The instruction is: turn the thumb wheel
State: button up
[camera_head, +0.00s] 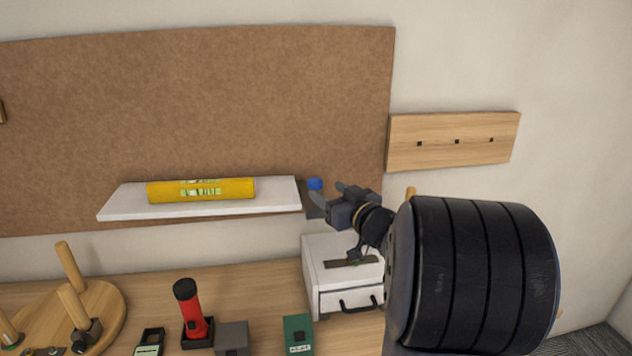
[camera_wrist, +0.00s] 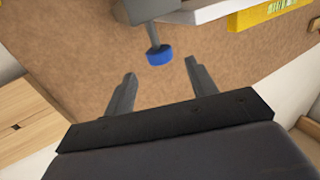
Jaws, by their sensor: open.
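The thumb wheel (camera_head: 315,184) is a small blue knob at the right end of the white shelf, in front of the brown board. In the wrist view the blue wheel (camera_wrist: 160,55) sits on a short grey stem below a grey bracket (camera_wrist: 150,10). My gripper (camera_head: 326,193) is close to the wheel, just right of it in the head view. In the wrist view my gripper's two fingers (camera_wrist: 160,80) are open and empty, with the wheel ahead of the gap between them. The fingers do not appear to touch it.
A white shelf (camera_head: 120,204) holds a yellow spirit level (camera_head: 202,190). Below are a white drawer box (camera_head: 325,270), a red flashlight (camera_head: 192,312), a green box (camera_head: 298,333) and a round wooden peg stand (camera_head: 100,300). A wooden rail (camera_head: 455,150) hangs at right.

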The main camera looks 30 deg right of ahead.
aim_at(319, 185)
jog(key=w, duration=0.6)
jog(key=shift+w+a, duration=0.3)
jog(key=shift+a, duration=0.1)
jog(key=c, duration=0.9)
